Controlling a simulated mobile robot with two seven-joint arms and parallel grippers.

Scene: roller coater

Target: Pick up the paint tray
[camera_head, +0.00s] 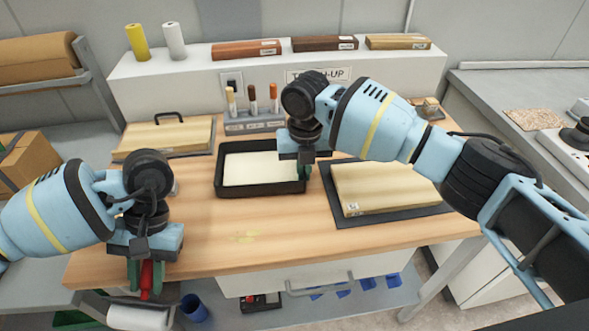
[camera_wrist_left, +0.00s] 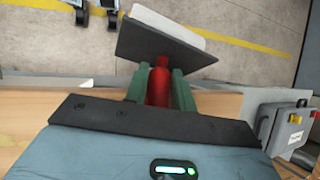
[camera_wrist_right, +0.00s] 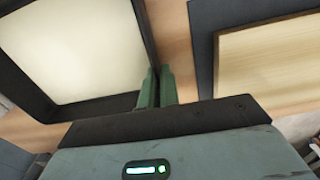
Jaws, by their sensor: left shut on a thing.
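The black paint tray (camera_head: 219,172) holds a pale cream layer and lies flat on the wooden worktop. My right gripper (camera_head: 304,172) is at the tray's right wall, fingers pointing down. In the right wrist view its fingers (camera_wrist_right: 157,86) are close together at the rim of the tray (camera_wrist_right: 143,45); whether they grip it is unclear. My left gripper (camera_head: 146,278) is shut on the red handle of a paint roller (camera_wrist_right: 315,143). That handle also shows in the left wrist view (camera_wrist_left: 158,85), with a dark plate and white roller beyond the fingers.
A pale board on a dark mat (camera_head: 385,188) lies just right of the tray. Another board (camera_head: 168,137) lies at the back left. The worktop (camera_head: 270,225) in front of the tray is clear.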

